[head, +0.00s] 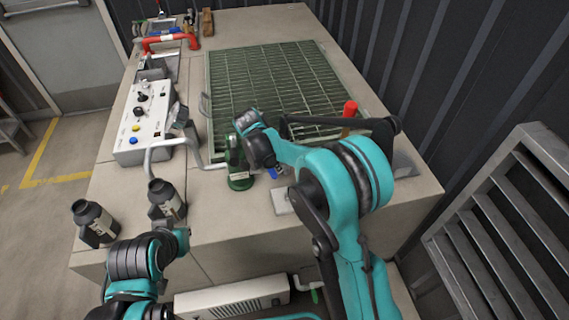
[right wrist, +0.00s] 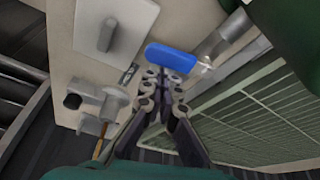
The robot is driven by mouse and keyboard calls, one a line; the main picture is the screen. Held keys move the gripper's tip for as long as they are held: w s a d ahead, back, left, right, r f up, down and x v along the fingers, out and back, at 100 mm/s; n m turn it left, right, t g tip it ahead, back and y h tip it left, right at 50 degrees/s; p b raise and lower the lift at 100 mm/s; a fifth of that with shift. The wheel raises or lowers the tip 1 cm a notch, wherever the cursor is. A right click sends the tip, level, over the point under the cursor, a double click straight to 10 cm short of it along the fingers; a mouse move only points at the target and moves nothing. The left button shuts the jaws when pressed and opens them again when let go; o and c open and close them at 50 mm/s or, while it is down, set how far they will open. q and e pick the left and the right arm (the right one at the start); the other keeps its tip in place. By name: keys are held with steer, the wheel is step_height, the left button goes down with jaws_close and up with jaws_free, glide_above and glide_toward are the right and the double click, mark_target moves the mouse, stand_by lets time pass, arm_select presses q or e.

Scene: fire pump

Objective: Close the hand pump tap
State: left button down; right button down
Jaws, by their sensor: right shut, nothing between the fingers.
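The hand pump is a green body (head: 238,180) on the front part of the bench, partly hidden behind my right arm. A blue tap handle (right wrist: 171,58) shows large in the right wrist view; in the head view only a bit of blue (head: 277,173) shows beside the pump. My right gripper (right wrist: 160,76) is shut with nothing between its fingers. Its tips are right by the near edge of the blue handle; I cannot tell whether they touch. In the head view the gripper (head: 264,158) points down beside the pump. My left arm is at the lower left; its fingers are not visible.
A green grating (head: 270,75) covers the middle of the bench. A white control box (head: 146,120) and two black bottles (head: 95,222) stand to the left. A red-tipped lever (head: 350,108) is behind my right arm. A metal plate (right wrist: 112,25) lies near the blue handle.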

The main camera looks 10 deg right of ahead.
steer(key=shift+s+a, duration=0.25)
steer(key=shift+a, duration=0.15)
steer(key=shift+s+a, duration=0.1)
steer(key=shift+a, duration=0.15)
stand_by(0.3)
